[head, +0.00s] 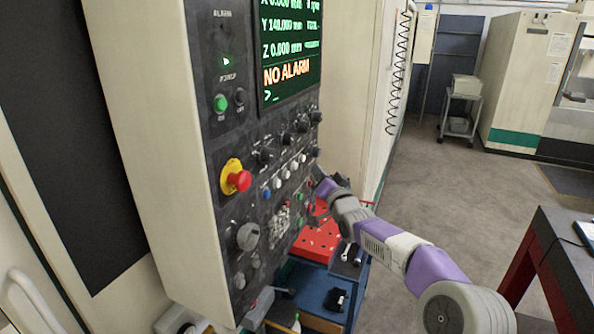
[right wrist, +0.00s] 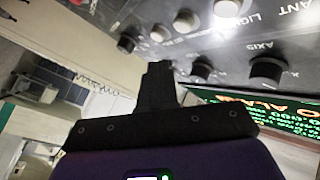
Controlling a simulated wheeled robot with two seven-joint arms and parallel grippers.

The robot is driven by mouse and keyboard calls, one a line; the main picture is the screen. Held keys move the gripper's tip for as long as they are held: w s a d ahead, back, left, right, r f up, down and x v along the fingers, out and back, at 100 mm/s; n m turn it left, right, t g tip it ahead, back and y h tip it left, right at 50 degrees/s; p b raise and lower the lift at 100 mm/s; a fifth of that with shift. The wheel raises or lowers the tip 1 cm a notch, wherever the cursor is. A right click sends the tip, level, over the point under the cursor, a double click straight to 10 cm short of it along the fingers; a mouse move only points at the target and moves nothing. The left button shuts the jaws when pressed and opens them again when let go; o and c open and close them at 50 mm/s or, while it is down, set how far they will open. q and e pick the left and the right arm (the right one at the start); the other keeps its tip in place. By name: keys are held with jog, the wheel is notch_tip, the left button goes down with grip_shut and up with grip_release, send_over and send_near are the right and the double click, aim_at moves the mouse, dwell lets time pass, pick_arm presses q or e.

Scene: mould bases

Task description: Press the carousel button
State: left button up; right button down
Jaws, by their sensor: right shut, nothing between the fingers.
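The control panel (head: 262,150) carries several buttons and knobs. No label reading carousel is legible, so I cannot tell which button it is. A row of small pale buttons (head: 285,172) runs across the middle of the panel; in the right wrist view a white button (right wrist: 186,20) and a dark one (right wrist: 127,43) show. My right gripper (head: 322,183) is at the panel's right edge, pointing at it. In the right wrist view its fingers (right wrist: 157,68) are shut and empty, close to the panel; contact cannot be told. My left gripper is out of view.
A red emergency stop (head: 237,179) on a yellow base sticks out at the panel's left. The screen (head: 291,45) reads NO ALARM. Below stand a red tray (head: 316,240) and a blue cart (head: 318,287). A dark table (head: 560,255) is at the right; the floor between is clear.

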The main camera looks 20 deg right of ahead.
aim_at(295, 166)
jog(key=shift+s+d, duration=0.65)
jog(key=shift+s, duration=0.2)
dwell(3.4)
jog(key=s+d+m+p, duration=0.1)
jog(key=m+p, duration=0.1)
jog(key=m, duration=0.4)
jog(key=s+m+p, duration=0.1)
jog(key=m+p, duration=0.1)
jog(key=m, duration=0.4)
jog(key=s+d+m+p, duration=0.1)
jog(key=m+p, duration=0.2)
jog(key=m, duration=0.3)
jog(key=shift+d+f+m+g, duration=0.1)
jog(key=shift+d+m+g, duration=0.2)
jog(key=shift+m+g, duration=0.1)
jog(key=shift+w, duration=0.15)
jog(key=w+a+b, duration=0.1)
jog(key=w+a, duration=0.4)
jog(key=w, duration=0.1)
jog(key=shift+w+a, duration=0.3)
jog(key=shift+a, duration=0.1)
